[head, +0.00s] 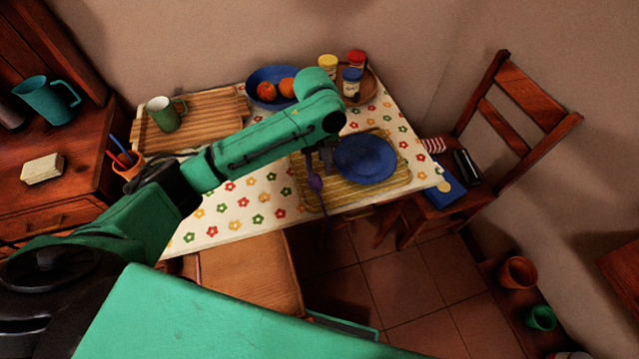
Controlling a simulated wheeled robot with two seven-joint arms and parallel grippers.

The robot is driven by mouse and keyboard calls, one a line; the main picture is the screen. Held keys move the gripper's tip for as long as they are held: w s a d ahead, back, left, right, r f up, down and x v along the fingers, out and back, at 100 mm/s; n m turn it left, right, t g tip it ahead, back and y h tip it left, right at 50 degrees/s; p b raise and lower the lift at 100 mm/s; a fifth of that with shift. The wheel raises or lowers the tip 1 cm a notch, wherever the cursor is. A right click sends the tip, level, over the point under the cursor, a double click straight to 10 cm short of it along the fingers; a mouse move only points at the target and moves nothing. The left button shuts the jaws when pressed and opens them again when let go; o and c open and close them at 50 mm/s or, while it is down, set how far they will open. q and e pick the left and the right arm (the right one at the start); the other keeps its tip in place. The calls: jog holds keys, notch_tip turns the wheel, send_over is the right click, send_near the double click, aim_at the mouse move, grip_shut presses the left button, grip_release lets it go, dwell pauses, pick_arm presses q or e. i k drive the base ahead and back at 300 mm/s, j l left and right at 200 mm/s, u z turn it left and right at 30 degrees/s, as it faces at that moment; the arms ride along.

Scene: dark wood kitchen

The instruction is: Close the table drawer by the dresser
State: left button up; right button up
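The table (245,195) has a white flowered cloth and stands beside the dark wood dresser (75,185). A brown wooden piece (255,272) juts out below the table's front edge, on the side near the dresser. It looks like the pulled-out table drawer, but my green arm covers its near part and I cannot see its front. My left arm reaches across the table. My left gripper (317,183) points down near the table's front edge, by the striped mat, to the right of the wooden piece. Its fingers are small and dark, and their opening is unclear. My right gripper is not visible.
On the table are a tray (205,128) with a green mug (164,113), a blue fruit bowl (262,76), jars, and a blue plate (365,158) on a mat (318,195). A chair (520,95) stands right. Tiled floor (400,270) is open in front.

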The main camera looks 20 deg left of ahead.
aim_at(260, 270)
jog(key=l, duration=0.5)
jog(key=k+l, duration=0.15)
jog(key=l, duration=0.8)
jog(key=k, duration=0.05)
